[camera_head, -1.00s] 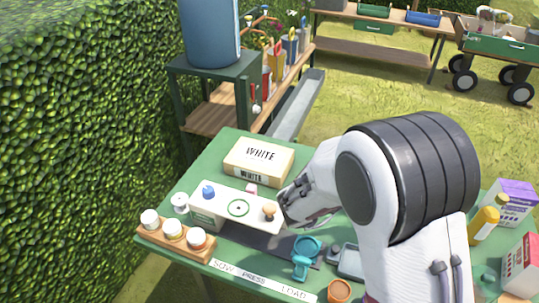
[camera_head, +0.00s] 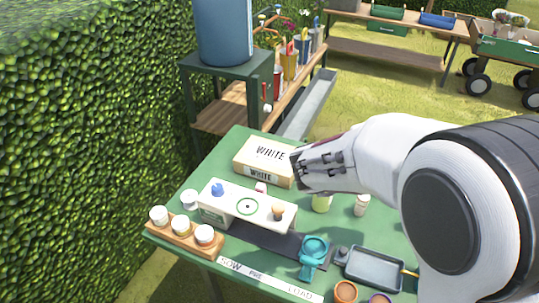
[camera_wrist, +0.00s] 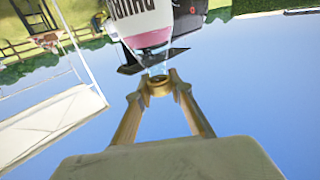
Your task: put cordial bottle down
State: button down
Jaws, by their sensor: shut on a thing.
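In the wrist view, the fingers of my gripper (camera_wrist: 160,86) are shut on the gold-capped neck of the cordial bottle (camera_wrist: 146,22). The bottle has a clear neck and a pink and white body with upside-down lettering, cut off by the top edge. In the head view, my gripper (camera_head: 300,170) is raised above the green table (camera_head: 226,160), by the right end of the WHITE box. The held bottle is mostly hidden there behind my gripper and arm.
The WHITE box (camera_head: 262,166) and a white machine (camera_head: 225,200) stand at the left. A rack of jars (camera_head: 183,238), a teal tool (camera_head: 313,255) and a grey tray (camera_head: 374,268) are nearer. A yellow-green item (camera_head: 322,203) and small white bottle (camera_head: 361,206) stand below my arm.

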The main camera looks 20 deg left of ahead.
jog(key=shift+w+a+r+n+t+y, duration=0.1)
jog(key=shift+w+a+n+t+y, duration=0.3)
jog(key=shift+w+a, duration=0.55)
jog(key=w+a+n+t+y, duration=0.1)
jog(key=w+a+n+y, duration=0.35)
jog(key=a, duration=0.75)
jog(key=w+a+n+t+y, duration=0.2)
jog(key=w+a+n+y, duration=0.3)
jog(key=a, duration=0.8)
jog(key=w+a+n+t+y, duration=0.1)
jog(key=w+a+n+y, duration=0.15)
jog(key=a+y, duration=0.7)
jog(key=shift+a+f+m+h, duration=0.15)
jog(key=shift+a+f+h, duration=0.3)
jog(key=shift+f, duration=0.35)
jog(key=shift+a+f+m+h, duration=0.2)
jog(key=shift+a+f+h, duration=0.25)
jog(key=shift+f, duration=0.4)
jog(key=shift+a+f+m+h, duration=0.15)
jog(key=shift+a+f+h, duration=0.3)
jog(key=shift+f, duration=0.45)
notch_tip(320, 180, down, 6)
jog(key=shift+f, duration=2)
